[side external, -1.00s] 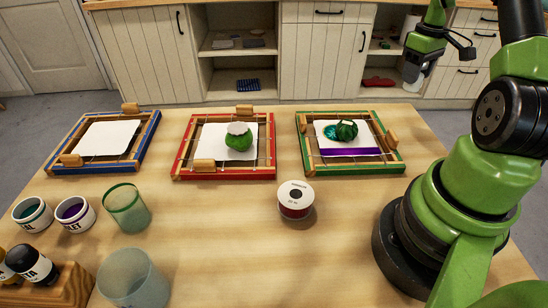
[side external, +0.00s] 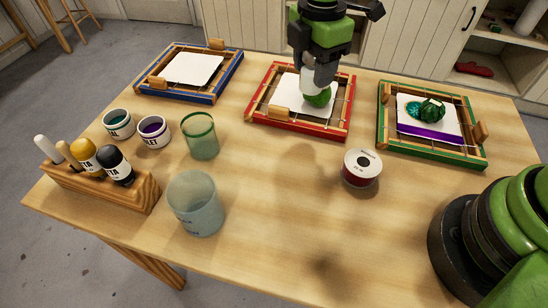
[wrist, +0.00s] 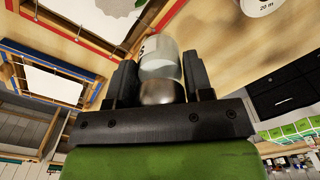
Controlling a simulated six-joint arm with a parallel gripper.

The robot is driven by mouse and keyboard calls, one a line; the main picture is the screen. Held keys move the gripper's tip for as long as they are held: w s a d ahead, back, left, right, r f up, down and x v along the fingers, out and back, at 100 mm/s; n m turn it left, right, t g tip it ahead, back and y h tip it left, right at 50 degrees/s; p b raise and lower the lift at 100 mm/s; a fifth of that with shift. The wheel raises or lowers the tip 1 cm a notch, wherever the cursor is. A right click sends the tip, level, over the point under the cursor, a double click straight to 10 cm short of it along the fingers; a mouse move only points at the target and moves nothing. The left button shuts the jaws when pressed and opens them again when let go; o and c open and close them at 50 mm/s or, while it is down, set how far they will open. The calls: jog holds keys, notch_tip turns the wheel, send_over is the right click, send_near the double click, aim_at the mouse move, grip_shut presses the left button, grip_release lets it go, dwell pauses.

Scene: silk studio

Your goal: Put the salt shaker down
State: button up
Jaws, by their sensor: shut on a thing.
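My gripper (side external: 322,66) points down over the red frame (side external: 262,113) in the side view. It is shut on the salt shaker (side external: 306,80), whose pale body shows below the fingers. In the wrist view, the shaker (wrist: 158,55) is a clear body with white contents and a metal cap nearest the palm, between the two black fingers (wrist: 160,78). A round green thing (side external: 318,98) sits on the white sheet in the red frame, right by the shaker's lower end. Whether the shaker touches it I cannot tell.
A blue frame (side external: 165,87) stands left and a green frame (side external: 428,153) right, each with a white sheet. A spool (side external: 361,167), a green cup (side external: 200,136), a pale cup (side external: 194,204), two paint pots and a wooden bottle rack (side external: 140,194) stand nearer. The table's front middle is clear.

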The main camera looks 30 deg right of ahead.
jog(key=s+a+n, duration=0.4)
jog(key=a+n, duration=0.1)
jog(key=a, duration=0.5)
jog(key=f, duration=0.5)
jog(key=shift+s+a+f, duration=0.2)
jog(key=shift+s, duration=0.05)
jog(key=shift+f, duration=2.25)
jog(key=shift+f, duration=0.15)
jog(key=o, duration=1)
